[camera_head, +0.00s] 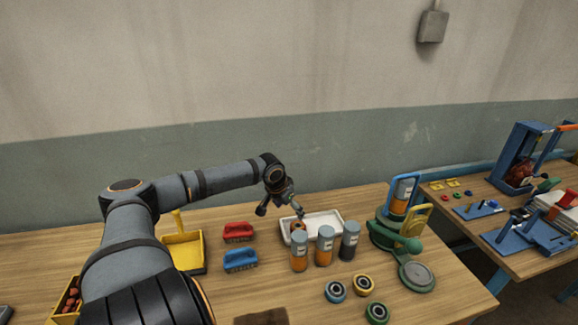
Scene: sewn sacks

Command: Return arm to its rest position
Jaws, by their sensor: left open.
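My left arm reaches in from the lower left, across the wooden table (450,290). My left gripper (281,213) is open and points down at the left end of a white tray (334,219). A small orange-brown ring-like item (298,225) lies in the tray near the fingers. I cannot tell from this view whether a finger touches it. My right gripper is not in view.
Three bottles (324,247) stand in front of the tray. Several rings (363,285) lie in front. A green stand (395,240) is at right. A second table (520,262) stands beyond.

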